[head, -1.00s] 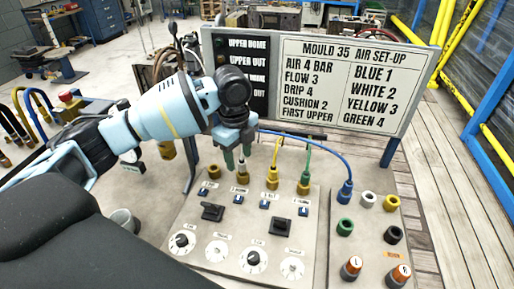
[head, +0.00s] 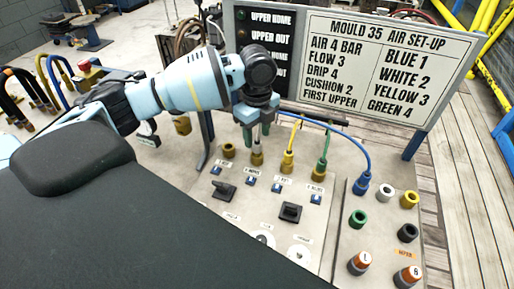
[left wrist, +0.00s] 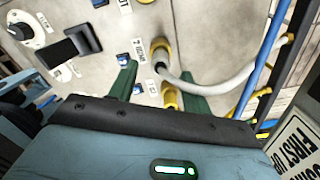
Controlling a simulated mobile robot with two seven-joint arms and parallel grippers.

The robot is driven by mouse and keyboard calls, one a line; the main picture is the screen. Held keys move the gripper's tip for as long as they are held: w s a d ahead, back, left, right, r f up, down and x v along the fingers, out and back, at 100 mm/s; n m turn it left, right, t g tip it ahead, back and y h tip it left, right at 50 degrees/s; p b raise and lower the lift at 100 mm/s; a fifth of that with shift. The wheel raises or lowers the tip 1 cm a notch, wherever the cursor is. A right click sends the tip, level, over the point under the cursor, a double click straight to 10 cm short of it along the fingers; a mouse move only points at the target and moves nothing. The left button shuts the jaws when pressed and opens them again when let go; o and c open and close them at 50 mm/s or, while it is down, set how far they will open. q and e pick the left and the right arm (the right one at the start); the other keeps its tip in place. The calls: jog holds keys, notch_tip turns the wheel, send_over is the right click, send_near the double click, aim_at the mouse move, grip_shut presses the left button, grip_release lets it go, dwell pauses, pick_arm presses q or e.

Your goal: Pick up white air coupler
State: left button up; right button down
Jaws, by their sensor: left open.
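The white air coupler (head: 257,153) stands in a brass socket on the sloped grey panel, left of the yellow and green ones. In the left wrist view its white hose (left wrist: 215,84) bends away to the right from the brass-coloured fitting (left wrist: 160,47). My left gripper (head: 256,137) is open, its green fingers pointing down at the white coupler from just above. In the left wrist view the fingers (left wrist: 158,78) lie on either side of the hose's lower end; I cannot tell whether they touch it. My right gripper is not in view.
Yellow (head: 289,158), green (head: 321,165) and blue (head: 362,184) couplers with hoses stand close by on the right. Black switches (head: 290,212) and small blue blocks sit in front. The set-up sign (head: 380,65) rises behind. An empty brass socket (head: 229,150) is left of the white coupler.

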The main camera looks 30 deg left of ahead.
aim_at(257, 141)
pick_arm(q)
notch_tip(257, 141, down, 4)
jog(key=shift+a+f, duration=0.1)
jog(key=shift+a, duration=0.05)
jog(key=shift+c, duration=0.3)
grip_shut()
notch_tip(257, 141, up, 10)
jog(key=shift+r, duration=0.15)
dwell(0.4)
